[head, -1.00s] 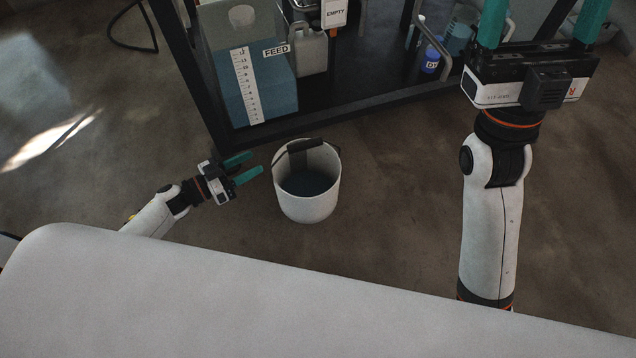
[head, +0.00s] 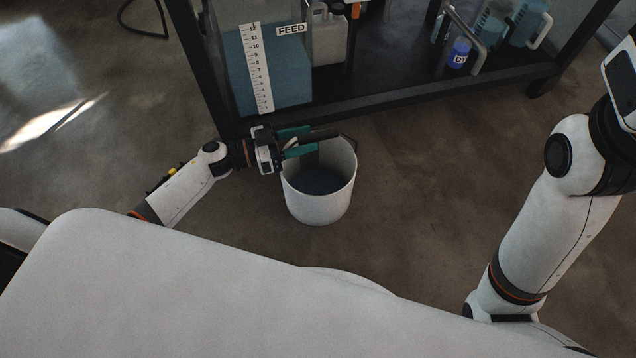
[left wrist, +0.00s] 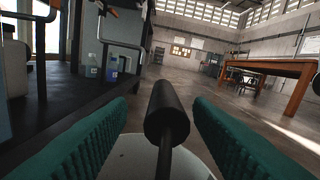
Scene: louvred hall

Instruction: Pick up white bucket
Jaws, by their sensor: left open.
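The white bucket (head: 320,207) stands upright on the floor in front of the dark rack, with dark bluish contents inside. Its dark handle grip (head: 318,136) is at the upper rim. My left gripper (head: 304,141) is at the bucket's upper left rim, by the handle. In the left wrist view the green fingers are apart, with the black handle grip (left wrist: 166,115) between them and the white bucket rim (left wrist: 140,160) below. My right arm is at the right edge of the head view; its fingers are out of frame.
The dark rack (head: 400,112) stands just behind the bucket. It holds a blue tank (head: 285,80) with a FEED label, a grey jug (head: 329,40) and a blue bottle (head: 459,54). Bare floor (head: 430,200) lies right of the bucket.

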